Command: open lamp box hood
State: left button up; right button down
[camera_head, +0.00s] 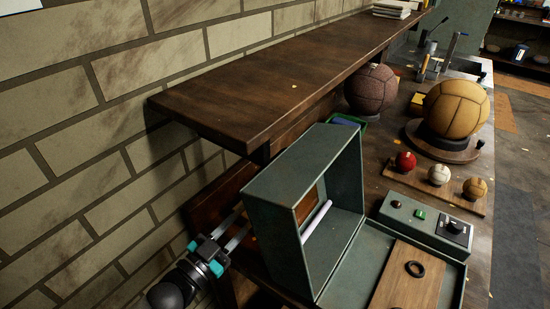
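The lamp box is grey-green metal. Its hood (280,187) stands raised on edge, its open side facing right, with a white lamp tube (317,221) inside. The flat base (344,277) lies to the right of the hood and carries a wooden board (402,287) with a black ring on it. A control panel (425,228) with a red lamp, a green switch and a black knob sits at the base's far side. My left gripper (240,229) is at the left, behind the hood, fingers apart and empty. Contact with the hood cannot be told. My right gripper is out of view.
A dark wooden shelf (290,72) runs along the brick wall above the bench. A brown ball (371,88) and a tan ball (455,109) on a round stand are beyond the box. A small board (464,202) holds three little balls. Clear floor lies right of the bench.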

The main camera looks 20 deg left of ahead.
aim_at(275, 159)
pick_arm(q)
notch_tip(275, 159, up, 3)
jog(key=s+a+m+t+h, duration=0.1)
jog(key=a+m+t+h, duration=0.1)
jog(key=h, duration=0.2)
jog(key=p+x, duration=0.1)
jog(key=x, duration=1.4)
jog(key=shift+a, duration=0.15)
grip_shut()
jog(key=shift+f, duration=0.1)
dwell(0.7)
